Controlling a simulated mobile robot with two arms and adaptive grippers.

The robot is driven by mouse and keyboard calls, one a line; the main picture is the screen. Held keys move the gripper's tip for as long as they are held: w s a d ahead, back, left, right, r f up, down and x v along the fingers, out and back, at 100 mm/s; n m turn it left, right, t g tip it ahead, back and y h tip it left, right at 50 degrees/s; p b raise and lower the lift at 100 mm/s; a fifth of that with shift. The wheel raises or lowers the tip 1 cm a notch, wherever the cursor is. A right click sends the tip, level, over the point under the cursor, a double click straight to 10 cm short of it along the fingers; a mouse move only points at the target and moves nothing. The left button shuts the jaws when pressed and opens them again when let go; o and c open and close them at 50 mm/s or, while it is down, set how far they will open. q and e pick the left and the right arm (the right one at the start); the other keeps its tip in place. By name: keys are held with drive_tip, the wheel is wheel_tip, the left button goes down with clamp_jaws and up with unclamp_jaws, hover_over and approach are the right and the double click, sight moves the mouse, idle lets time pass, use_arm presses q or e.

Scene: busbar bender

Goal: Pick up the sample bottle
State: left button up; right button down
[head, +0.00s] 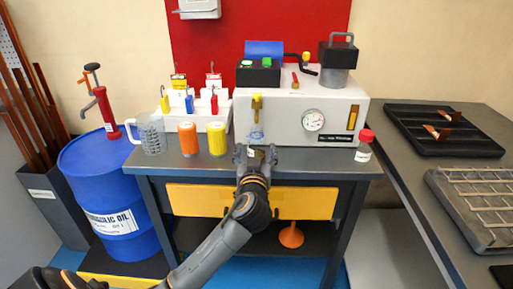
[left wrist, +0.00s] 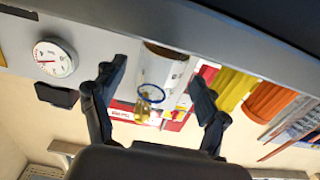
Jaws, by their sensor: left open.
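The sample bottle (head: 256,136) appears as a clear bottle with a blue ring at its mouth, below the yellow tap (head: 256,104) of the grey machine. In the left wrist view the bottle (left wrist: 166,68) shows a pale body with a brown end and the blue ring. My left gripper (head: 256,154) is open at the front edge of the bench. Its fingers (left wrist: 158,75) are on either side of the bottle, with gaps visible in the left wrist view. The gripper hides the bottle's lower part in the head view. My right gripper is not in view.
An orange jar (head: 188,139) and a yellow jar (head: 217,139) stand left of the gripper. A red-capped bottle (head: 364,148) stands at the bench's right end. The grey machine (head: 290,120) with a round gauge (head: 313,119) is close behind. Bench (head: 315,162) is clear right of the gripper.

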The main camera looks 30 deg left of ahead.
use_arm(q)
drive_tip(key=x, duration=0.2)
drive_tip(key=shift+w+a, duration=0.1)
drive_tip(key=shift+w, duration=0.25)
drive_tip(key=c, duration=1.3)
drive_tip(key=shift+c, duration=0.5)
drive_tip(key=shift+r, duration=0.1)
